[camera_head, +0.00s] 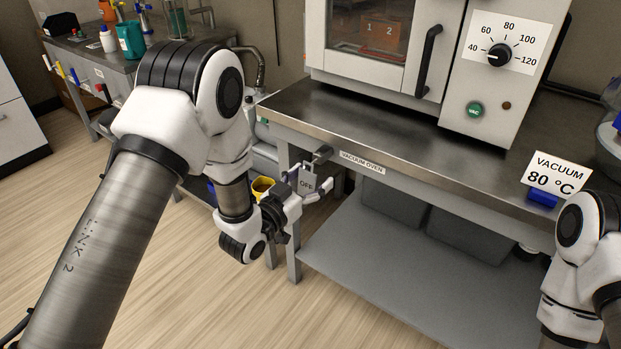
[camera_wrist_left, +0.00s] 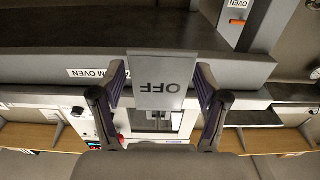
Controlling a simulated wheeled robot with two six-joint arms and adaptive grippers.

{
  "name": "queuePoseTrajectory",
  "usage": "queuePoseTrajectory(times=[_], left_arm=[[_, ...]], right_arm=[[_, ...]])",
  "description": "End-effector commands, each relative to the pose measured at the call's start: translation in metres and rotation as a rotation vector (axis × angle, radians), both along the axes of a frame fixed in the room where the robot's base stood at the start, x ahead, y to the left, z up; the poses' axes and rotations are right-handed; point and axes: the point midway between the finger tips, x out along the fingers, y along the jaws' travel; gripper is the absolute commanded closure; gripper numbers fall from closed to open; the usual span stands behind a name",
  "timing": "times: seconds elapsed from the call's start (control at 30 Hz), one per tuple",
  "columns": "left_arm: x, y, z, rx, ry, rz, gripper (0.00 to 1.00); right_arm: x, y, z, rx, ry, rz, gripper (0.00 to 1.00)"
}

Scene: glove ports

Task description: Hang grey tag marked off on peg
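The grey tag (camera_head: 307,182) marked OFF is upright just below a dark metal peg (camera_head: 322,153) on the front edge of the bench. Its top is close to the peg; I cannot tell whether its hole is over the peg. My left gripper (camera_head: 309,192) is at the tag, with its fingers spread on either side. In the left wrist view the tag (camera_wrist_left: 160,80) shows face on between the fingertips, its lettering upside down, with little or no gap at its side edges. My right arm shows at the lower right; its gripper is out of view.
The vacuum oven (camera_head: 386,45) stands on the steel bench (camera_head: 365,132), labelled VACUUM OVEN on its front edge. A card reading VACUUM 80 °C (camera_head: 557,172) stands at the right. A yellow container (camera_head: 262,187) is behind my left gripper. The lower shelf (camera_head: 375,265) has free room.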

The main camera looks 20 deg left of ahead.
Motion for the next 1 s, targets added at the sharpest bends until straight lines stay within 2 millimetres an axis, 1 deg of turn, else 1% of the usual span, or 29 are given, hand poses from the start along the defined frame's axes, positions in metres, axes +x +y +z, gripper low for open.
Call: queuePoseTrajectory(times=[0.17, 0.27, 0.37, 0.6, 0.7, 0.8, 0.93, 0.97, 1.0], left_arm=[[-0.001, 0.000, 0.000, 0.000, 0.001, 0.000, 0.26], [-0.008, 0.003, -0.001, -0.001, 0.001, 0.001, 0.26], [-0.025, 0.010, -0.001, -0.003, 0.004, 0.002, 0.26], [-0.083, 0.031, -0.002, -0.005, 0.005, 0.004, 0.26], [-0.101, 0.037, -0.003, -0.003, 0.004, 0.003, 0.26], [-0.111, 0.040, -0.003, 0.000, 0.002, 0.001, 0.26], [-0.114, 0.041, -0.003, -0.001, 0.001, 0.000, 0.26], [-0.114, 0.041, -0.005, 0.000, 0.005, 0.000, 0.26], [-0.116, 0.040, -0.011, 0.000, 0.018, -0.002, 0.26]], right_arm=[[0.000, 0.000, 0.000, 0.000, 0.000, 0.000, 0.56], [0.000, 0.000, 0.000, 0.000, 0.000, 0.000, 0.56], [0.000, 0.000, 0.000, 0.000, 0.000, 0.000, 0.56], [0.000, 0.000, 0.000, 0.000, 0.000, 0.000, 0.56], [0.000, 0.000, 0.000, 0.000, 0.000, 0.000, 0.56], [0.000, 0.000, 0.000, 0.000, 0.000, 0.000, 0.56], [0.000, 0.000, 0.000, 0.000, 0.000, 0.000, 0.56], [0.000, 0.000, 0.000, 0.000, 0.000, 0.000, 0.56], [0.000, 0.000, 0.000, 0.000, 0.000, 0.000, 0.56]])
